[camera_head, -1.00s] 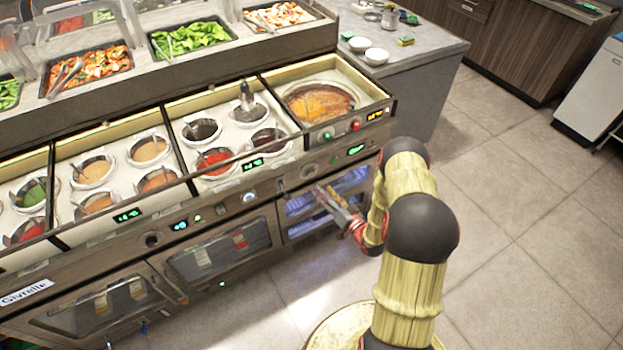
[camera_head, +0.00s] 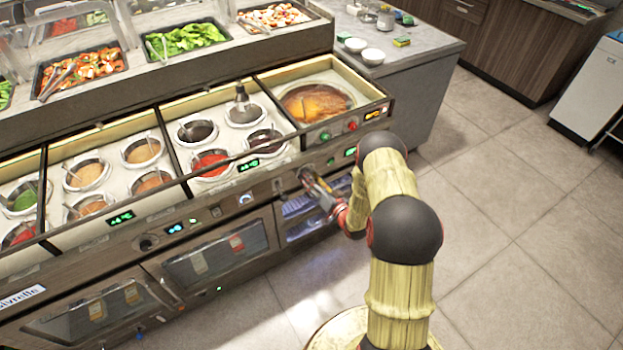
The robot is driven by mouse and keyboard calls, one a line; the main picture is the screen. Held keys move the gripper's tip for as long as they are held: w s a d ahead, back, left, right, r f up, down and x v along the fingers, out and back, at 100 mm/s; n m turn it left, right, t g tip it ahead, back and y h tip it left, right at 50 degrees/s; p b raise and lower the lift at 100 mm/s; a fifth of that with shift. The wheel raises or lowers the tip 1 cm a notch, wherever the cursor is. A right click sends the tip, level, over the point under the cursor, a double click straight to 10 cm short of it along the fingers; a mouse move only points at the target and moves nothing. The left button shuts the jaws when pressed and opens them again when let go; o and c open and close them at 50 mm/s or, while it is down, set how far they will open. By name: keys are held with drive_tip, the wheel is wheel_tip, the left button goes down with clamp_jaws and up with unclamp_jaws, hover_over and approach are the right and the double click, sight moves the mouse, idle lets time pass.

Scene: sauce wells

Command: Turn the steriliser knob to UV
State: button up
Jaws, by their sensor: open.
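The steriliser cabinet (camera_head: 306,228) is the blue-lit compartment with a glass front, low at the right end of the counter. A dark round knob (camera_head: 307,170) sits on the panel above it and looks like the steriliser knob. My gripper (camera_head: 308,179) is open, its fingers at the panel just by this knob and partly covering it. I cannot tell whether the fingers touch the knob or are around it. The knob's pointer and any UV mark are too small to read. A green display (camera_head: 351,152) is lit to the right of the knob.
A red knob (camera_head: 352,126) is above right, by the soup well (camera_head: 317,101). Sauce wells line the counter top. The tiled floor (camera_head: 520,220) to the right is clear.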

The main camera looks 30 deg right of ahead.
drive_tip(key=shift+c, duration=0.8)
drive_tip(key=c, duration=1)
drive_tip(key=shift+m, duration=0.3)
drive_tip(key=m, duration=0.9)
drive_tip(key=shift+f+t+h+b, duration=0.2)
drive_tip(key=shift+t+h+b, duration=0.1)
drive_tip(key=shift+b, duration=0.05)
drive_tip(key=shift+m, duration=0.3)
drive_tip(key=shift+d, duration=0.1)
drive_tip(key=o, duration=1)
